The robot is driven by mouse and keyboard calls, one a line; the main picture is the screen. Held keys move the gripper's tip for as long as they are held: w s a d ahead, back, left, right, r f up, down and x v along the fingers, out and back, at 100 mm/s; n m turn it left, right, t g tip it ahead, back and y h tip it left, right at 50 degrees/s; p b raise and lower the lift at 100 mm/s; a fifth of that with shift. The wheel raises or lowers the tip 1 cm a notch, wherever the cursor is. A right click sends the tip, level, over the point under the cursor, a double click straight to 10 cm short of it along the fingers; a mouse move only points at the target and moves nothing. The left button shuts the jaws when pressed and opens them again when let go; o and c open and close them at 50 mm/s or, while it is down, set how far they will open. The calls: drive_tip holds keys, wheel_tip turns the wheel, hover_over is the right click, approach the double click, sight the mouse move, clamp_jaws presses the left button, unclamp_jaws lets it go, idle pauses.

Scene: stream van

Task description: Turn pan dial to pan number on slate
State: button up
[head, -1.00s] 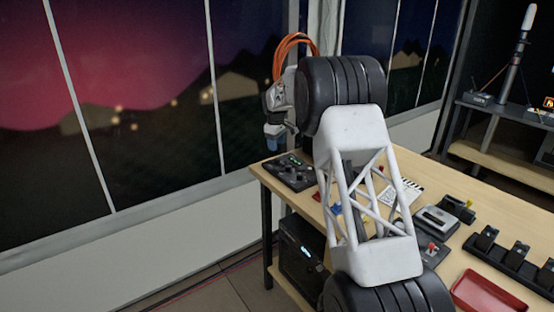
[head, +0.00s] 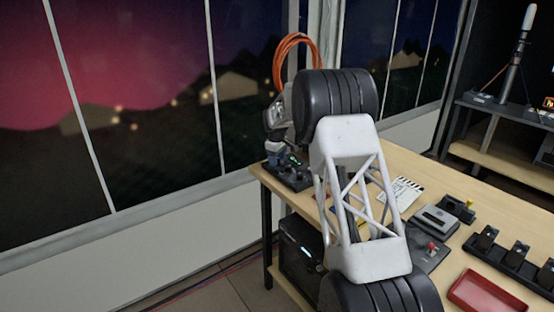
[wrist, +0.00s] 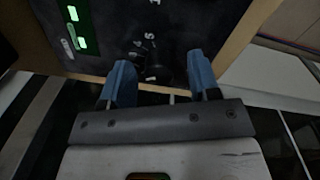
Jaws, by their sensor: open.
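The control box (head: 290,172) with dials is a dark unit at the table's far left corner, with a small green display on top. In the wrist view its dark panel (wrist: 110,50) fills the upper middle, with green readouts at upper left and white markings around what looks like a dial (wrist: 140,48). My gripper (wrist: 160,78) is open, its two blue fingers apart over the panel's near edge, with nothing between them. The slate (head: 403,192), a white clapperboard, lies on the table right of my arm. Its writing is too small to read.
A grey device (head: 435,219), a small box with a red knob (head: 430,247), a black rack (head: 500,255) and a red tray (head: 487,291) stand on the table to the right. A window wall is at left. An orange cable coil (head: 297,58) hangs behind my arm.

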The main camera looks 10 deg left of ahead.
drive_tip(key=c, duration=0.9)
drive_tip(key=shift+m, duration=2.9)
drive_tip(key=o, duration=0.9)
